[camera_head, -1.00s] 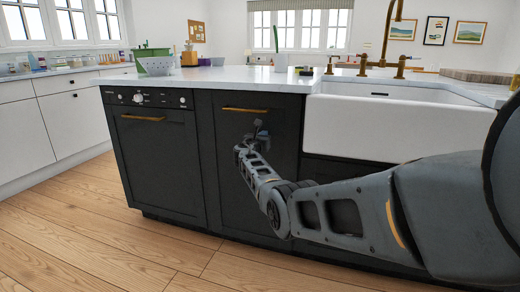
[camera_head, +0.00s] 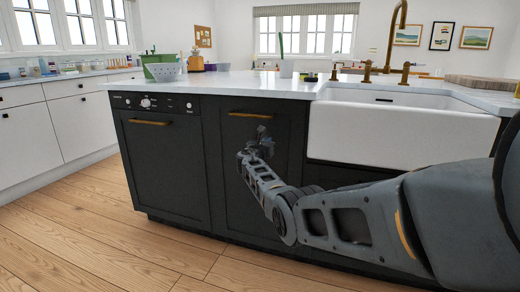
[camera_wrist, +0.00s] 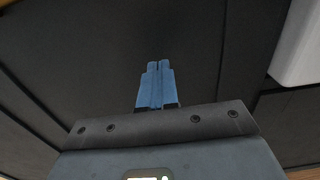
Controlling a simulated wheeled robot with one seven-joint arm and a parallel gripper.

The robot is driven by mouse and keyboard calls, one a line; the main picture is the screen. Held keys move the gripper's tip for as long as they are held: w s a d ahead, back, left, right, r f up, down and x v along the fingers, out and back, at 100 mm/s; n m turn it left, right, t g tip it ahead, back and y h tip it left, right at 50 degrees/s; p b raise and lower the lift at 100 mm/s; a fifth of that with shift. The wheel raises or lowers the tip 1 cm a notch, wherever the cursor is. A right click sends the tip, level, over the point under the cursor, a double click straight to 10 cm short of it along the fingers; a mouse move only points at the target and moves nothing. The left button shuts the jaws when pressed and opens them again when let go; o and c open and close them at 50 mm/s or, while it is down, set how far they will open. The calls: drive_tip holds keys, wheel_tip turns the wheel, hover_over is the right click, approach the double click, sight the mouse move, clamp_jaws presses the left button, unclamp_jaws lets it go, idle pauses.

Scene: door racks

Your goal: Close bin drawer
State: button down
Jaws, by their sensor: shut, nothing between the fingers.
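The bin drawer (camera_head: 240,185) is a tall dark panel with a brass handle (camera_head: 250,114) near its top. It stands between the dishwasher and the sink, and its front looks flush or nearly flush with the cabinet. My gripper (camera_head: 264,133) is in front of the panel's upper part, just below and right of the handle. In the wrist view, my gripper's blue fingers (camera_wrist: 159,66) are together and empty, pointing at the dark panel (camera_wrist: 190,40). I cannot tell whether the fingertips touch it. My arm hides the panel's lower right part.
The dishwasher (camera_head: 165,175) with its own brass handle is left of the drawer. The white sink (camera_head: 400,132) is to the right, under a brass faucet. The pale countertop (camera_head: 230,86) overhangs the fronts. Wooden floor (camera_head: 90,225) is clear at the lower left.

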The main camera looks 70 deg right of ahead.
drive_tip(key=a+p, duration=0.4)
drive_tip(key=a, duration=0.7)
drive_tip(key=shift+s+a+f, duration=0.15)
drive_tip(key=shift+a, duration=0.15)
